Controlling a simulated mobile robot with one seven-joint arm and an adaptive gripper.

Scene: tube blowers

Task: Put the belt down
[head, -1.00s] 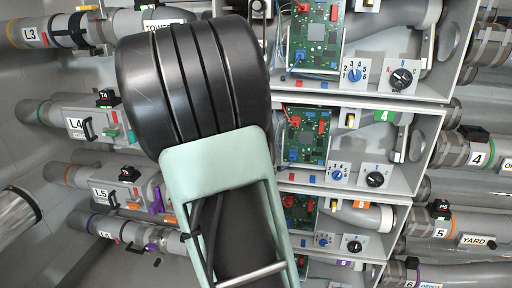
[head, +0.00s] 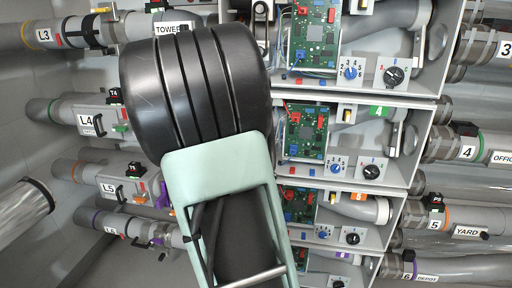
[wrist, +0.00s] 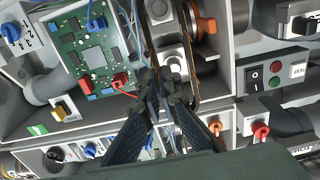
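The belt (wrist: 148,38) shows in the wrist view as a thin dark loop, its two strands running up from the fingertips to the top edge. My gripper (wrist: 165,88) points into an open grey unit, its fingers drawn together at the tips where the belt meets them. The exact contact is partly hidden by the fingers. In the head view my arm's dark rounded link and pale green link hide the gripper. A dark looped shape (head: 261,14) shows just right of the arm at the top; I cannot tell whether it is the belt.
Stacked grey units with green circuit boards (head: 306,134) and knobs (head: 371,171) fill the centre right. Labelled tubes with valves line the left (head: 96,123) and right (head: 467,150) walls. In the wrist view a switch panel (wrist: 262,75) stands right of the fingers.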

